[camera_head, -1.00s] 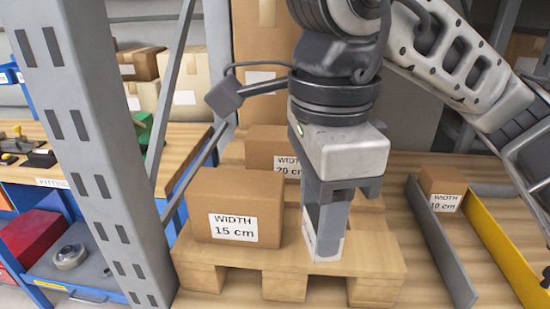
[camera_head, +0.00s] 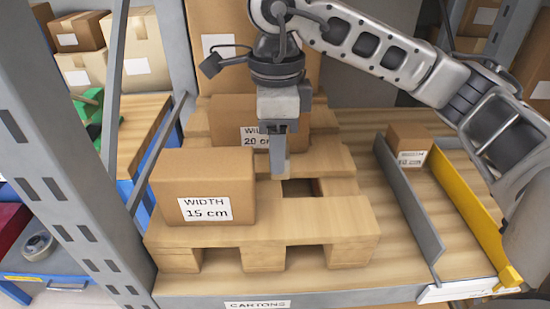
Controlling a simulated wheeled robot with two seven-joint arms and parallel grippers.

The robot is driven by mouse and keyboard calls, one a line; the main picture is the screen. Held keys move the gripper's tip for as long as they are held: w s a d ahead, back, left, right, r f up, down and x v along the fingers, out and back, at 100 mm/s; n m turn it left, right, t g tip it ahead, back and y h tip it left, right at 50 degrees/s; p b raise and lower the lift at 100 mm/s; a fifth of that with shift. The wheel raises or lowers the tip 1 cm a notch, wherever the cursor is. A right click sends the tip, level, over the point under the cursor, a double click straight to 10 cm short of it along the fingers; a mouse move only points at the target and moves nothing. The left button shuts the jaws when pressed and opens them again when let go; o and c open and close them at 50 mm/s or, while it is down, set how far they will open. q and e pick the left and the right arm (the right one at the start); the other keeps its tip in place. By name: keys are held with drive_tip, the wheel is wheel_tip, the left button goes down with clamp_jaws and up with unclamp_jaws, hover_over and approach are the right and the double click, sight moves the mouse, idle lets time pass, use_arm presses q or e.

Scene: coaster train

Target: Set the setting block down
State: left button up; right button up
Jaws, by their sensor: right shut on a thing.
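My right gripper (camera_head: 279,142) hangs down over the pallet and is shut on a small narrow block (camera_head: 280,165), which I take to be the setting block. The block points downward, its upper part hidden by the jaws. It is right of the 15 cm carton (camera_head: 180,180) and in front of the 20 cm carton (camera_head: 228,120), partly covering that carton's label. I cannot tell whether its lower end touches the pallet (camera_head: 320,218). My left gripper is not in view.
A 10 cm carton (camera_head: 408,140) stands between a grey rail (camera_head: 412,205) and a yellow rail (camera_head: 465,195) at the right. A grey rack post (camera_head: 60,150) stands at the left. The front right of the pallet top is clear.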

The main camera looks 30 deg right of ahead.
drive_tip(key=shift+w+d+f, duration=0.15)
drive_tip(key=shift+w+f, duration=0.3)
drive_tip(key=shift+f, duration=0.05)
wheel_tip(320, 180, down, 2)
drive_tip(key=shift+w+d+f+p, duration=0.1)
drive_tip(key=shift+w+f+p, duration=0.1)
drive_tip(key=shift+p, duration=0.2)
drive_tip(key=shift+f, duration=0.8)
drive_tip(key=o, duration=1.4)
drive_tip(key=shift+o, duration=0.2)
wheel_tip(320, 180, up, 12)
drive_tip(key=shift+r, duration=0.25)
drive_tip(key=shift+s, duration=0.1)
